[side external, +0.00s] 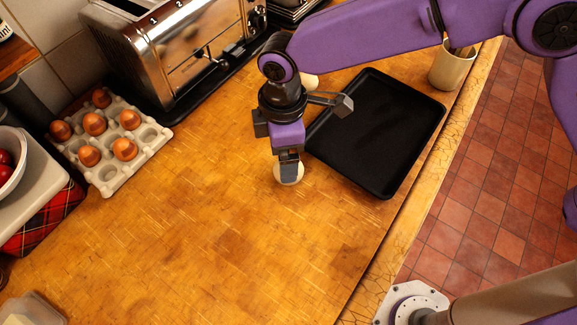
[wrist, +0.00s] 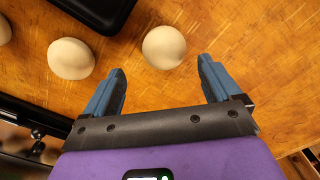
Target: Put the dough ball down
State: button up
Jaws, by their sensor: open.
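A pale round dough ball (wrist: 164,47) lies on the wooden counter, just beyond and between my fingertips in the wrist view. My gripper (wrist: 162,68) is open, with a gap between each blue finger and the ball. In the side view the same ball (side external: 280,174) shows at the tips of my gripper (side external: 289,165), which partly hides it. A second dough ball (wrist: 71,58) lies to the left in the wrist view, and part of a third (wrist: 4,31) shows at the left edge. One pale ball (side external: 309,82) shows behind my wrist in the side view.
A black baking tray (side external: 378,183) lies empty right of my gripper. An egg carton (side external: 157,140) with several brown eggs and a chrome toaster (side external: 170,60) stand at the left and back. A beige cup (side external: 452,70) stands behind the tray.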

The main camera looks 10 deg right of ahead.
jog(key=f, duration=0.5)
jog(key=shift+s, duration=0.35)
jog(key=c, duration=0.8)
jog(key=shift+r, duration=0.1)
